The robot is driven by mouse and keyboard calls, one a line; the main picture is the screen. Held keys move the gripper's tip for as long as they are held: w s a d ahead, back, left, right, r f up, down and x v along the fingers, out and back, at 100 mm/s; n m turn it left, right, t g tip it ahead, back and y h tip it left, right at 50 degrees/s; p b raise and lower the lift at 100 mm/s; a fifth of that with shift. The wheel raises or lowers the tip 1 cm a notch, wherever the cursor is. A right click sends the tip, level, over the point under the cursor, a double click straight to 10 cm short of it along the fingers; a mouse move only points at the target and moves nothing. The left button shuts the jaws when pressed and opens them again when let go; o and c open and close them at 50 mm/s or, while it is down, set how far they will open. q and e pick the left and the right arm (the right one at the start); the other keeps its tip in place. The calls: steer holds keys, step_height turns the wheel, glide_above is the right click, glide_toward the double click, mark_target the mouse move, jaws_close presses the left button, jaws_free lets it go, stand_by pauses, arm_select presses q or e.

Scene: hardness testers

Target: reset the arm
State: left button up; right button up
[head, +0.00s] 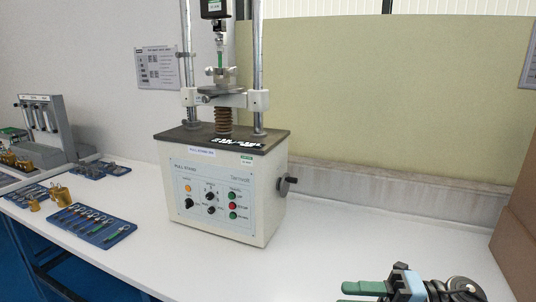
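My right gripper (362,293) is at the bottom edge of the head view, right of centre, with green fingers pointing left. A narrow strip of white table shows between the fingers, so it looks open, and nothing is seen between them. The lower finger is cut off by the picture edge. Part of my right arm shows just right of it. My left gripper is not in view.
A pull tester (225,195) stands on the white table (330,250), with a knob (287,185) on its right side. A blue tool tray (92,225), brass parts (60,195) and a grey device (42,125) are at left. A brown box (518,225) stands at right. The table's front middle is clear.

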steer(key=s+d+f+m+t+h+p, duration=0.1)
steer(key=s+f+m+t+h, duration=0.35)
steer(key=m, duration=0.45)
steer(key=s+f+m+t+h+p, duration=0.1)
steer(key=s+f+m+t+h, duration=0.15)
steer(key=f+m+t, duration=0.4)
steer(key=s+d+f+m+t+h+p, duration=0.15)
steer(key=f+m+t+h, duration=0.35)
steer(key=m, duration=0.6)
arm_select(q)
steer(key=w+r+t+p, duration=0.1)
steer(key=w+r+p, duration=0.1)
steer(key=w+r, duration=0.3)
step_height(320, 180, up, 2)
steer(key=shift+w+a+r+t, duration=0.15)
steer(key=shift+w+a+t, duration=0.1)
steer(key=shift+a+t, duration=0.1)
arm_select(e)
steer(key=s+d+f+m+g+h, duration=0.1)
steer(key=s+f+m+g+h, duration=0.1)
steer(key=s+f+m+g, duration=0.2)
steer(key=s+d+f+m+g+h, duration=0.1)
steer(key=s+f+m+g, duration=0.3)
steer(key=s+f, duration=0.6)
steer(key=s+h, duration=0.1)
steer(key=s, duration=0.7)
steer(key=shift+d+f+g+h, duration=0.25)
steer(key=shift+f+g+h, duration=0.05)
steer(key=shift+g, duration=0.1)
